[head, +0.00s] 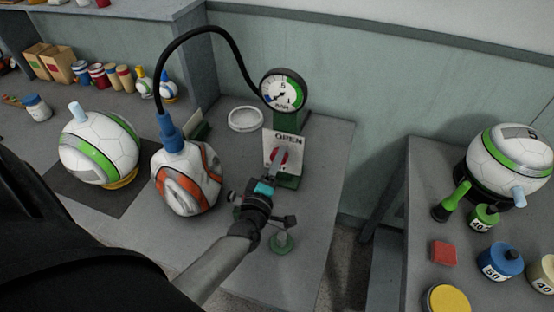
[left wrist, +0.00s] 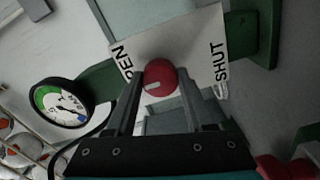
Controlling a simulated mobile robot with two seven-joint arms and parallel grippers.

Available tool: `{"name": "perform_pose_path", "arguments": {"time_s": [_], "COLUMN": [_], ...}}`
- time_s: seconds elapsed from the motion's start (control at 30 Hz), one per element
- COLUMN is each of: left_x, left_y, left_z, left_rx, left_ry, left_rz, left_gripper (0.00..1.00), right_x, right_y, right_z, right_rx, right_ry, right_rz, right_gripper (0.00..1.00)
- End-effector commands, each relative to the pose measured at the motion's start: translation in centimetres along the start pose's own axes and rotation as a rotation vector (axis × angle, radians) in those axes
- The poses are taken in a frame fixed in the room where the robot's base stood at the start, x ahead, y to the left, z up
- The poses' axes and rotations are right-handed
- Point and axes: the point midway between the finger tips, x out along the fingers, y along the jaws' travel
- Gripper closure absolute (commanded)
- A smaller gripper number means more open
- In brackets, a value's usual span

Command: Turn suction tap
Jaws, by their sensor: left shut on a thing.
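The suction tap has a red knob (head: 282,156) in front of a white plate (head: 270,146) marked OPEN at its top in the head view. In the left wrist view the red knob (left wrist: 160,77) sits between my fingertips, and the plate (left wrist: 205,42) behind it reads OPEN at left and SHUT at right. My left gripper (head: 276,166) is shut on the knob; it also shows in the left wrist view (left wrist: 160,88). The gripper hides part of the tap, and I cannot tell its exact setting. My right gripper is not in view.
A dial gauge (head: 284,90) stands above the tap, with a black hose (head: 214,31) running to an orange-and-white ball (head: 187,180). A green-striped ball (head: 98,148) stands at left. A second table (head: 400,200) at right holds another ball (head: 508,158) and several weights.

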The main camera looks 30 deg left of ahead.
Motion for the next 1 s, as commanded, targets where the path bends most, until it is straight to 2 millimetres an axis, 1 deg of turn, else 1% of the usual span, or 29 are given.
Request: {"name": "perform_pose_path", "arguments": {"time_s": [0.37, 0.4, 0.63, 0.87, 1.0], "left_x": [0.0, 0.0, 0.0, -0.02, -0.6], "left_y": [-0.01, -0.01, -0.02, -0.02, -0.11], "left_z": [0.01, 0.01, -0.01, -0.02, 0.0], "left_rx": [0.013, 0.013, 0.01, 0.009, 0.009], "left_ry": [-0.001, -0.001, -0.001, -0.001, -0.001], "left_rz": [0.001, 0.001, 0.0, 0.0, -0.002], "left_gripper": [1.0, 0.44, 0.18, 0.17, 0.17], "right_x": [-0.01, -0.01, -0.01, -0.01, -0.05], "right_y": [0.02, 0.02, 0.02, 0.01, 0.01], "right_z": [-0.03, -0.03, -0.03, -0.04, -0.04], "right_rx": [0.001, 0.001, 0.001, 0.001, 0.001], "right_ry": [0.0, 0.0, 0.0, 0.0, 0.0], "right_rz": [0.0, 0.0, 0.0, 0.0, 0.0], "right_gripper": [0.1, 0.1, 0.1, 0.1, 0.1]}}
